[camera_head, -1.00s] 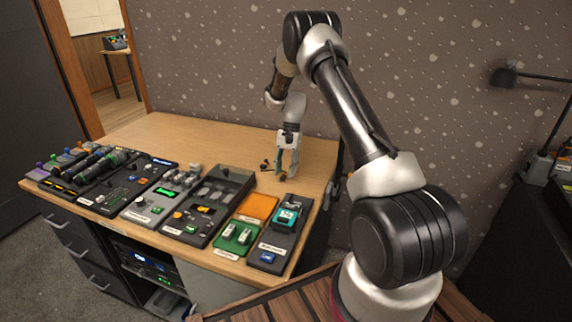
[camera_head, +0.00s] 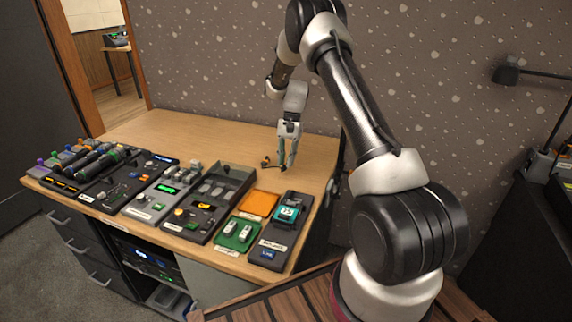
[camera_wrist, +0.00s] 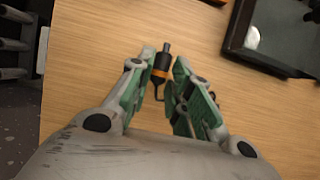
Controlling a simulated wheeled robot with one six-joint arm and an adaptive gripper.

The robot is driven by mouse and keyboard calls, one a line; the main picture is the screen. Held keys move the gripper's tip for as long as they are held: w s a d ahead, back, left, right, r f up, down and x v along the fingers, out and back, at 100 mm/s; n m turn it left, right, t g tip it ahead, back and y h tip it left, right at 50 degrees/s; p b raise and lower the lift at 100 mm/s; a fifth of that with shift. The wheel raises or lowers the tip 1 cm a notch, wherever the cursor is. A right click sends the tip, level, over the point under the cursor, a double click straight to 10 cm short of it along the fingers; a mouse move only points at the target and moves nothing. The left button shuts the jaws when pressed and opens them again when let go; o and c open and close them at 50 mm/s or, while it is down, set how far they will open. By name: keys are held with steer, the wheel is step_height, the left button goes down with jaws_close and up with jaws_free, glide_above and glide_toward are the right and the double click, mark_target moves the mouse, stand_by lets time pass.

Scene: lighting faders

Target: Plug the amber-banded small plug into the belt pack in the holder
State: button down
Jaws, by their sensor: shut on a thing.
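The amber-banded small plug (camera_wrist: 160,72) is black with an orange band and a thin dark cable end. In the wrist view it sits between my fingertips, its tip pointing away from my palm. My gripper (camera_wrist: 163,70), with green-lined fingers, is shut on it. In the head view my gripper (camera_head: 284,166) points down over the right part of the desk, behind the holder; the plug is too small to make out there. The belt pack (camera_head: 287,214) is teal with a lit screen and sits in the dark holder (camera_head: 268,243) at the desk's right front.
A small dark and orange item (camera_head: 266,162) lies left of my gripper. An orange tray (camera_head: 259,204) and a green tray (camera_head: 233,245) with two pale devices adjoin the holder. Fader consoles (camera_head: 155,200) fill the desk's front left. The back of the desk is clear.

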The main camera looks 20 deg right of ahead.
steer(key=shift+r, duration=1.05)
steer(key=shift+d+r, duration=0.1)
steer(key=shift+m, duration=0.3)
steer(key=s, duration=0.1)
steer(key=s+d, duration=0.2)
steer(key=s, duration=0.1)
steer(key=shift+r, duration=0.35)
steer(key=s+f, duration=0.1)
steer(key=s, duration=0.1)
steer(key=s+f, duration=0.1)
steer(key=s, duration=0.2)
steer(key=s+f, duration=0.1)
steer(key=s, duration=0.2)
steer(key=shift+d, duration=0.35)
steer(key=shift+f, duration=0.2)
steer(key=shift+s+a, duration=1.75)
steer(key=shift+a, duration=0.05)
steer(key=shift+s+a, duration=0.85)
